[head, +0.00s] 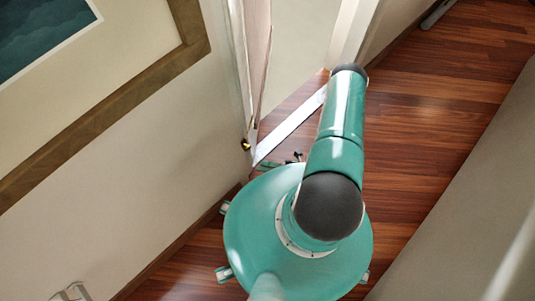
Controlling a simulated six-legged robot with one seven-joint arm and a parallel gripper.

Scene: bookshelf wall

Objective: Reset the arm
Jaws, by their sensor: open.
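My teal arm (338,145) rises from my round teal body, with a dark rounded joint (329,206) low and a dark end cap at the top. My gripper cannot be made out; the arm and body may hide it. Small dark parts show at the front edge of my body, too small to identify.
A doorway with a white threshold strip (290,127) lies ahead, with a door edge (256,60) on its left. A wall with a framed picture (40,35) stands left. A pale surface (470,210) bounds the right.

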